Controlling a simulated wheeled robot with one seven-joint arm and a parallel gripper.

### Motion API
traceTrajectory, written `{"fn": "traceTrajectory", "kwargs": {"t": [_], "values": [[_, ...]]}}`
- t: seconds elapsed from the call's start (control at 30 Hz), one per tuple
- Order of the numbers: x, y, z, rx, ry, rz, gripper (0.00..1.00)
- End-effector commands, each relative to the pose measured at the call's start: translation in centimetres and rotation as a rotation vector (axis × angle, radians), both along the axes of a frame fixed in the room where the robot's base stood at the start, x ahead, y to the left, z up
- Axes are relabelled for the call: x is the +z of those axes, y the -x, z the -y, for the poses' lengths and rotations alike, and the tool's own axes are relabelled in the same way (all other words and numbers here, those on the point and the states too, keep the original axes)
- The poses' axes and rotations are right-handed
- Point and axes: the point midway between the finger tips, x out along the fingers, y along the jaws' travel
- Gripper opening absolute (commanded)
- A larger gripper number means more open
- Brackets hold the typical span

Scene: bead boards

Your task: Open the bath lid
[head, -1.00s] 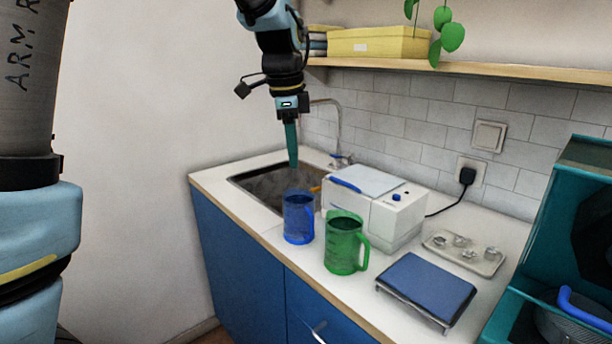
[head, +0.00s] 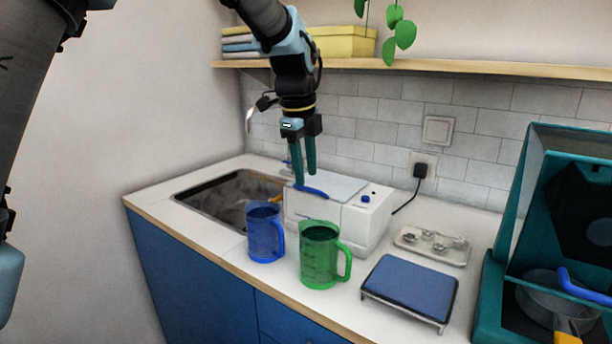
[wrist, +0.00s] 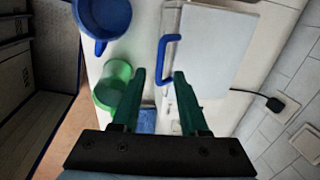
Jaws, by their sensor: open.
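The white bath (head: 352,222) stands on the counter with its pale grey lid (head: 335,184) lying flat and closed on top. A blue handle (head: 311,192) runs along the lid's left edge. In the wrist view the lid (wrist: 212,52) and its blue handle (wrist: 163,58) lie ahead of my fingers. My gripper (head: 304,180) is open and empty, pointing down above the handle end of the lid. In the wrist view my gripper (wrist: 160,76) has its two green fingers apart, with the handle beyond and roughly between the tips. I cannot tell whether they touch the handle.
A blue jug (head: 264,235) and a green jug (head: 318,262) stand close in front of the bath. A sink (head: 225,198) lies left. A blue-topped stand (head: 409,288), a small tray (head: 440,252) and a teal case (head: 490,300) are right. A shelf (head: 440,68) hangs above.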

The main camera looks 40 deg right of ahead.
Motion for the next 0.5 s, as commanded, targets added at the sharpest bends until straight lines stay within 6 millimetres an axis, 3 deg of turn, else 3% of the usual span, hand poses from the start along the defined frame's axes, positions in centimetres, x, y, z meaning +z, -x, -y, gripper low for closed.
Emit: {"fn": "traceTrajectory", "kwargs": {"t": [0.2,0.5], "values": [[-2.1,-0.1,0.4,0.001,0.000,-0.001,0.43],[-2.6,-0.1,0.4,0.001,0.001,-0.001,0.43]]}}
